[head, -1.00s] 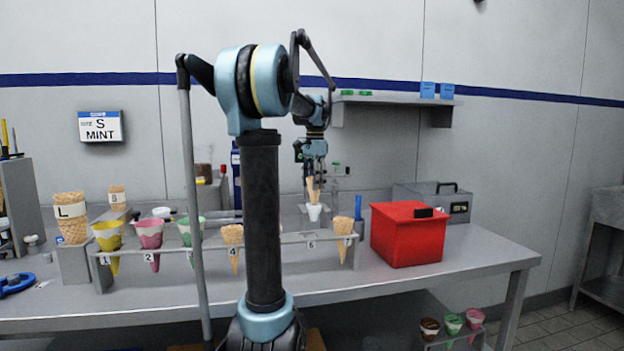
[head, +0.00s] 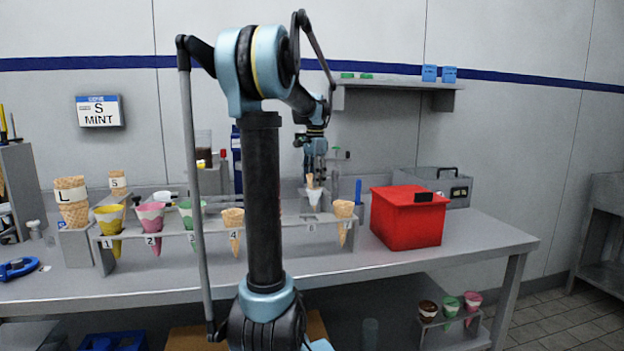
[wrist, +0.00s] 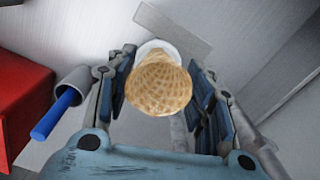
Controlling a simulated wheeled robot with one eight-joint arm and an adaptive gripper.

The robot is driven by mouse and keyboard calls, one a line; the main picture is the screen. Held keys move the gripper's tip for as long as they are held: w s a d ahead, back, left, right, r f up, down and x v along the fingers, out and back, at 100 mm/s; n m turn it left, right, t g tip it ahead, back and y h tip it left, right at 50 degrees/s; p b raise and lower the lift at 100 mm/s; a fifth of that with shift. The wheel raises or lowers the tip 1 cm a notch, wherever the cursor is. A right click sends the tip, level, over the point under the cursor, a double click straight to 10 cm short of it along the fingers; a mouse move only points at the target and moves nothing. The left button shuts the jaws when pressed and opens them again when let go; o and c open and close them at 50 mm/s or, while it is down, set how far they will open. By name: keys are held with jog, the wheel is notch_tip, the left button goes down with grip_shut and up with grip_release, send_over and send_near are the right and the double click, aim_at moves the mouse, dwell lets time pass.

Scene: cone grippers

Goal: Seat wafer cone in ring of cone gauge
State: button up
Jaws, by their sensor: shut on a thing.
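My gripper (head: 315,172) is shut on the wafer cone (head: 310,181), at the back of the bench. In the wrist view the cone (wrist: 158,88) sits between the two finger pads, its wide end toward the camera. Directly below it in the head view is a white funnel-shaped piece (head: 314,198), apparently the ring of the cone gauge, against a small grey stand. A white rim (wrist: 157,46) shows behind the cone in the wrist view. The cone's lower part is hidden, apparently inside the white piece; I cannot tell whether it is fully seated.
In front stands a numbered rack (head: 285,240) holding paper-wrapped and bare cones. A red box (head: 408,222) is to the right, with a grey case (head: 455,190) behind it. A blue-handled tool (wrist: 55,113) in a grey tube stands close left of the gripper in the wrist view.

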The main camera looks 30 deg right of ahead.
jog(key=o, duration=0.8)
jog(key=shift+r, duration=0.15)
notch_tip(320, 180, up, 12)
jog(key=shift+s+f, duration=0.1)
jog(key=shift+f, duration=0.1)
dwell(0.9)
